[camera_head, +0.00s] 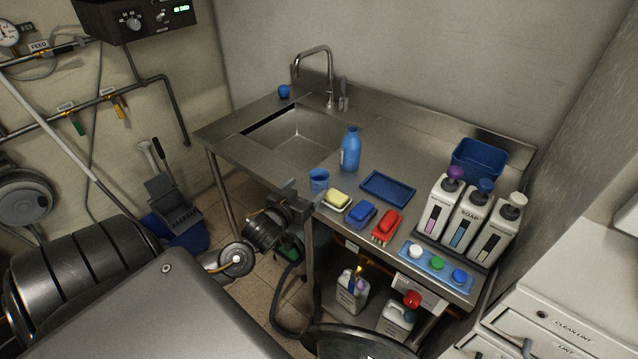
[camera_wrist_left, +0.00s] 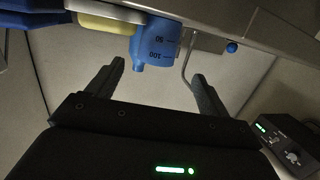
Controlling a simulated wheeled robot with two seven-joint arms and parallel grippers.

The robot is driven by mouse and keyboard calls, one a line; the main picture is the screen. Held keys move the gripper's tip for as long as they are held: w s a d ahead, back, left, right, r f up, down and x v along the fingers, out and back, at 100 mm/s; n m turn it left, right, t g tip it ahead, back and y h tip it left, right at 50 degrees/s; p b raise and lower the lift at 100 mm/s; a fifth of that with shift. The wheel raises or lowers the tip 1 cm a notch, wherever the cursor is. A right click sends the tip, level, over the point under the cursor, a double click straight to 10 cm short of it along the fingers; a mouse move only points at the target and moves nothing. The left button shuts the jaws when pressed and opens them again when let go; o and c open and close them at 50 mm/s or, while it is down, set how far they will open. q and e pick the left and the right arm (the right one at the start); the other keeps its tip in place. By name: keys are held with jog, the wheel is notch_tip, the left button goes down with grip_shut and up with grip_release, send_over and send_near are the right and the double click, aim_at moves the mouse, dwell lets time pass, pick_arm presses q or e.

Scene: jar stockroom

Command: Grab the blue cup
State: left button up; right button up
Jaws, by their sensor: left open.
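The blue cup (camera_head: 319,180) stands upright at the front edge of the steel counter (camera_head: 262,167), left of a yellow sponge. My left gripper (camera_head: 303,193) is open and empty, just in front of the cup and apart from it. In the left wrist view, which is upside down, the cup (camera_wrist_left: 158,40) shows dark marks of 50 and 100. It lies beyond the two spread fingertips (camera_wrist_left: 158,72), roughly between them. A blue bottle (camera_head: 350,150) stands behind the cup on the counter. My right gripper is not in view.
The yellow sponge (camera_head: 337,197), a blue brush (camera_head: 361,214) and a red brush (camera_head: 386,226) line the front edge right of the cup. A blue tray (camera_head: 388,186) lies behind them. Pump bottles (camera_head: 473,218) stand at right. The sink (camera_head: 297,133) is at left.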

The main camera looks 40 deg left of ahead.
aim_at(323, 171)
pick_arm(q)
jog(key=x, duration=0.4)
jog(key=shift+w+p, duration=0.35)
jog(key=shift+w+a+r+p, duration=0.1)
jog(key=shift+w+p, duration=0.2)
jog(key=shift+w, duration=0.05)
jog(key=p+x, duration=0.1)
jog(key=x, duration=0.2)
jog(key=shift+w, duration=0.8)
jog(key=shift+s, duration=0.1)
jog(key=c, duration=1.1)
